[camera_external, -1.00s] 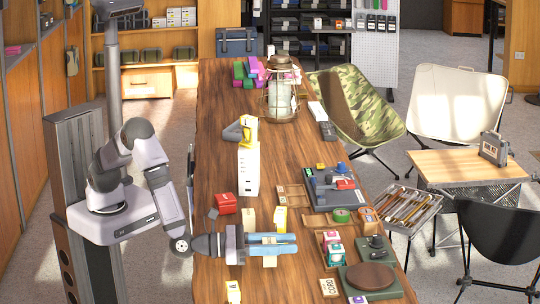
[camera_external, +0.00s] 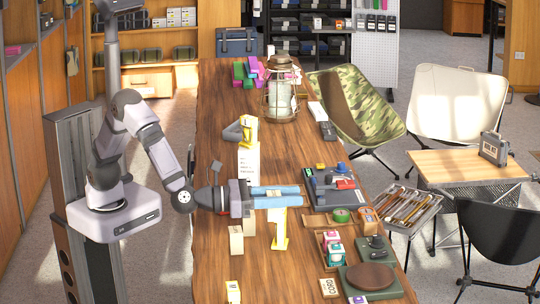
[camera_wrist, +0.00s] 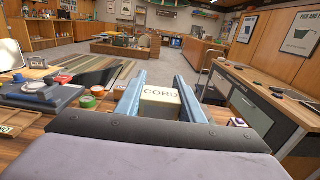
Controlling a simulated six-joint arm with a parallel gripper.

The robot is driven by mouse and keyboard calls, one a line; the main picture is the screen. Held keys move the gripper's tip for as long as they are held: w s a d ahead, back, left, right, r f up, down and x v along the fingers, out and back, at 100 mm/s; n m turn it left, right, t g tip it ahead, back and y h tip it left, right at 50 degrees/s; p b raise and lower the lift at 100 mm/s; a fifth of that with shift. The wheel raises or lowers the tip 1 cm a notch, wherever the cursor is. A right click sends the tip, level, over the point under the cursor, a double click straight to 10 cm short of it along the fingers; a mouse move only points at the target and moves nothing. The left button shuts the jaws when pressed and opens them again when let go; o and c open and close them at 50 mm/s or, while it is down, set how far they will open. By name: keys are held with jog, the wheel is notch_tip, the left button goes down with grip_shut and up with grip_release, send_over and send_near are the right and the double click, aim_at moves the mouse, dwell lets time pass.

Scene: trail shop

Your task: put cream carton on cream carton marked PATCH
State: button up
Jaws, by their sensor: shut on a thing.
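My gripper (camera_external: 278,196) is over the middle of the table, pointing right. In the wrist view a cream carton marked CORD (camera_wrist: 160,100) sits between my two blue fingers, and they are shut on it. In the external view the fingers mostly hide that carton. Two small cream cartons stand on the table below my gripper, one nearer (camera_external: 236,241) and one just behind it (camera_external: 249,224). A yellow stand-like thing (camera_external: 280,236) is just in front of the fingers. I cannot read PATCH on any carton.
A tall white box (camera_external: 248,162) stands behind my gripper. A blue-grey tray (camera_external: 322,200), a green roll (camera_external: 341,215) and a brown round lid (camera_external: 370,277) are to the right. Another small cream and yellow carton (camera_external: 233,292) is at the near edge. The near middle of the table is clear.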

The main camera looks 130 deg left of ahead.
jog(key=s+a+r+n+g+y+p, duration=0.1)
jog(key=s+a+r+g+p, duration=0.1)
jog(key=s+a+r, duration=0.45)
jog(key=s+a+f+n+g+y, duration=0.3)
jog(key=s+g, duration=0.1)
jog(key=s, duration=0.7)
notch_tip(320, 180, down, 10)
jog(key=shift+f+b, duration=0.15)
jog(key=shift+b, duration=0.3)
jog(key=shift+f, duration=0.1)
jog(key=shift+f, duration=0.1)
jog(key=o, duration=1.1)
jog(key=shift+c, duration=0.2)
